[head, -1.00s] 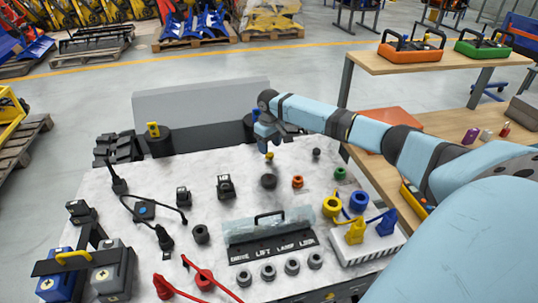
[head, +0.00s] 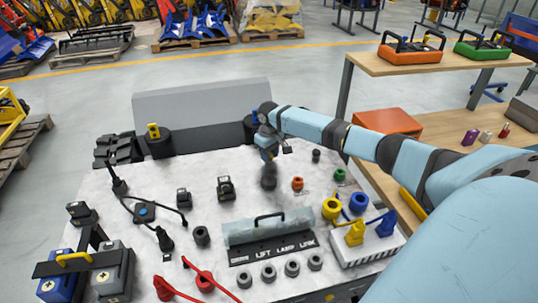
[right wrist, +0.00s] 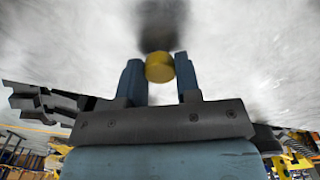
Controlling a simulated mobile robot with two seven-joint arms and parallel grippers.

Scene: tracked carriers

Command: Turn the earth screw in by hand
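The earth screw's yellow head (right wrist: 160,67) sits between the two blue fingertips of my right gripper (right wrist: 161,78) in the right wrist view. The fingers flank it closely on both sides and look shut on it. A blurred dark round post (right wrist: 162,25) lies just beyond the head. In the head view my right gripper (head: 268,153) points down over the dark post (head: 268,177) on the white table top. The gripper hides the yellow head there. My left gripper is not in view.
The table top (head: 215,178) holds a panel (head: 273,248) with a black handle, sockets, an orange ring (head: 297,184) and a green ring (head: 340,174) close to my right gripper. Cables and red leads lie at the left and front. A wooden bench (head: 440,63) stands at the right.

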